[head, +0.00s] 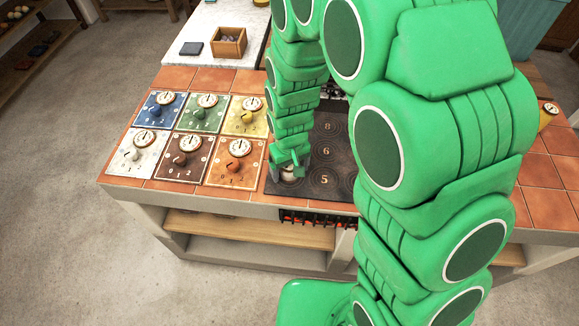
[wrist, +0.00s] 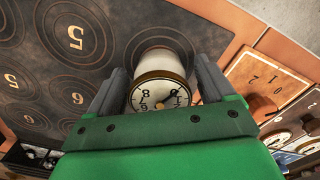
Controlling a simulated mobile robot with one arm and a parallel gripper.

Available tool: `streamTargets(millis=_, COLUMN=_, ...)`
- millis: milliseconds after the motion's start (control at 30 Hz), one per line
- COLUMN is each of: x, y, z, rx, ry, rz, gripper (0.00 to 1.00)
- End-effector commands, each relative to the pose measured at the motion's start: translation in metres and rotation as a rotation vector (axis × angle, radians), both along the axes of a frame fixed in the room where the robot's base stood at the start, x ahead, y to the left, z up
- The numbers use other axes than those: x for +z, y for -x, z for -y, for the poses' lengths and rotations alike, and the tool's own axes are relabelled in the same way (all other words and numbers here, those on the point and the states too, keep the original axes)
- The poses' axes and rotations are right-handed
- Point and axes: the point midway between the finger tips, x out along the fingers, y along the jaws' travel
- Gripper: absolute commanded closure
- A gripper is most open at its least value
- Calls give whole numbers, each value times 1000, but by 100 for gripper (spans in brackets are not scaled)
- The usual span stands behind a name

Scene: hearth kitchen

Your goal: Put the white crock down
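The white crock (wrist: 155,65) has a round clock-like dial (wrist: 160,92) on its top, with a brass-coloured rim. In the wrist view my gripper (wrist: 162,68) has one finger on each side of the crock, close against its body. In the head view my gripper (head: 289,163) points down at the front left corner of the dark numbered plate (head: 325,180). The crock (head: 290,174) shows only as a small pale patch beneath the fingers. It is over the plate, left of the 5; I cannot tell whether its base touches.
Several coloured tiles with dials, including a brown one (head: 234,163), lie left of the plate on the tiled counter. A wooden box (head: 229,42) stands on the pale surface behind. A yellow crock (head: 548,115) stands at the far right. My arm hides much of the plate's right side.

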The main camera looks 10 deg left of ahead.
Motion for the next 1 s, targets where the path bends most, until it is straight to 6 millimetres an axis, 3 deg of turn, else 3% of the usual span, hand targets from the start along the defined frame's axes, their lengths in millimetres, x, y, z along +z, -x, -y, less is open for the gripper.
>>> streamTargets(millis=433, x=11, y=-1, z=-1, rx=0, ry=-2, rz=3, gripper=18)
streamTargets(millis=1000, x=88, y=-1, z=0, rx=0, ry=-2, rz=3, gripper=18)
